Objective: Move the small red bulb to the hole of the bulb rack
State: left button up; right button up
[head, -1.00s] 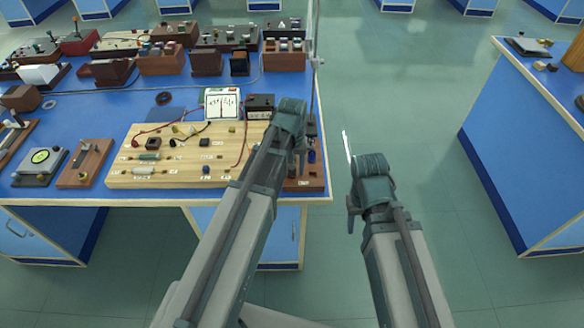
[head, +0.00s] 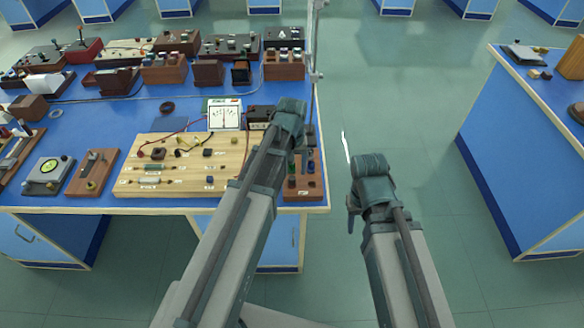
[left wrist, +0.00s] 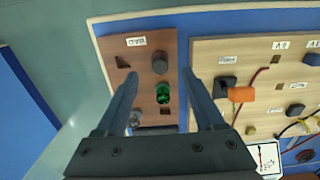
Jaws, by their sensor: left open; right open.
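The bulb rack is a brown board (head: 291,195) at the front right corner of the bench, partly behind my left arm. It also shows in the left wrist view (left wrist: 142,84), with shaped holes, a green bulb (left wrist: 163,93), a dark round piece (left wrist: 160,63) and a pale, clear-looking bulb (left wrist: 133,120). I cannot make out a red bulb in either view. My left gripper (head: 299,150) is open above the rack. In the left wrist view its fingers (left wrist: 161,80) lie on either side of the green bulb, apart from it. My right gripper (head: 351,205) hangs over the floor, right of the bench.
A pale wooden circuit board (head: 225,178) with wired parts lies left of the rack. A white meter (head: 223,114) stands behind it. Several wooden boxes line the bench's back. A thin upright pole (head: 314,60) stands at the right edge. Floor is clear between benches.

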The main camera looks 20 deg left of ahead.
pick_arm(q)
notch_tip(320, 180, up, 8)
jog(key=p, duration=0.7)
jog(key=shift+r, duration=0.25)
pick_arm(e)
notch_tip(320, 180, up, 8)
jog(key=shift+r, duration=0.25)
